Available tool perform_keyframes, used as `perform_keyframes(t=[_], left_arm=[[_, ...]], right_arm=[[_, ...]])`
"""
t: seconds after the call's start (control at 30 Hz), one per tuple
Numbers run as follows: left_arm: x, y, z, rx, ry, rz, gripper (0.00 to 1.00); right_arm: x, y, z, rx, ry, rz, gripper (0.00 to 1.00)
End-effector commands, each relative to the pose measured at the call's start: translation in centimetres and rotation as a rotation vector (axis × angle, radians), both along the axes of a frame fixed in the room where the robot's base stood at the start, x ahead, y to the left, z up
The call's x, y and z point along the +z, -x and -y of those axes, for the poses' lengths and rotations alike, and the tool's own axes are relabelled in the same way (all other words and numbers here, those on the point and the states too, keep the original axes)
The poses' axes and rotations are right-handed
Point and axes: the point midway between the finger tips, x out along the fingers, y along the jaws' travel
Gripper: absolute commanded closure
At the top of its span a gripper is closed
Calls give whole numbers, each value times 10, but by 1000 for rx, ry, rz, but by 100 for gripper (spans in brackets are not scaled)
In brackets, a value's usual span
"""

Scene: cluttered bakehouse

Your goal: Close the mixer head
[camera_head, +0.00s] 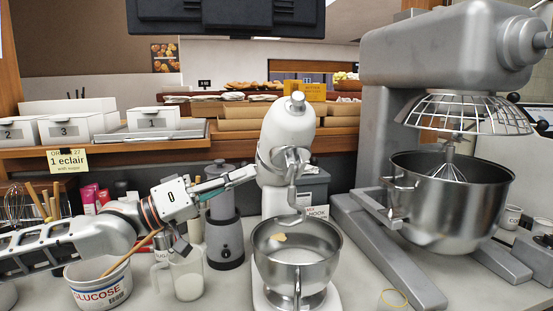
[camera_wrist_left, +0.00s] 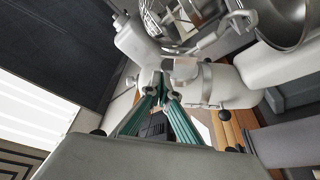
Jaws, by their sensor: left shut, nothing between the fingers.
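The white stand mixer stands in the middle of the head view. Its head (camera_head: 288,126) is tilted up, pointing steeply upward, with the hook hanging at its front. The steel mixer bowl (camera_head: 297,268) sits below on the mixer base and holds something pale. My left gripper (camera_head: 249,173) is shut and empty, its fingertips at the left side of the mixer near the tilt joint. Whether they touch it I cannot tell. In the left wrist view the gripper (camera_wrist_left: 158,84) points toward the white mixer body (camera_wrist_left: 228,86). My right gripper is not in view.
A large grey mixer (camera_head: 432,50) with a steel bowl (camera_head: 450,205) stands close on the right. A grey grinder (camera_head: 224,232), a clear jug (camera_head: 187,275) and a glucose tub (camera_head: 97,286) crowd the counter under my left arm. A shelf with boxes (camera_head: 153,119) runs behind.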

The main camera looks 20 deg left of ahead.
Motion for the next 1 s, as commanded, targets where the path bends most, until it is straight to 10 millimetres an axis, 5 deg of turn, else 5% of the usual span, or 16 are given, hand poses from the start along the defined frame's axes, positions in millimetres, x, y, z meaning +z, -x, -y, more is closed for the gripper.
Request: perform_keyframes(t=[0.6, 1.0], left_arm=[[23, -50, 49, -2, 2, 3, 100], [23, -60, 57, 0, 0, 0, 100]], right_arm=[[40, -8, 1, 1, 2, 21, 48], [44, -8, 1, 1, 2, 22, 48]])
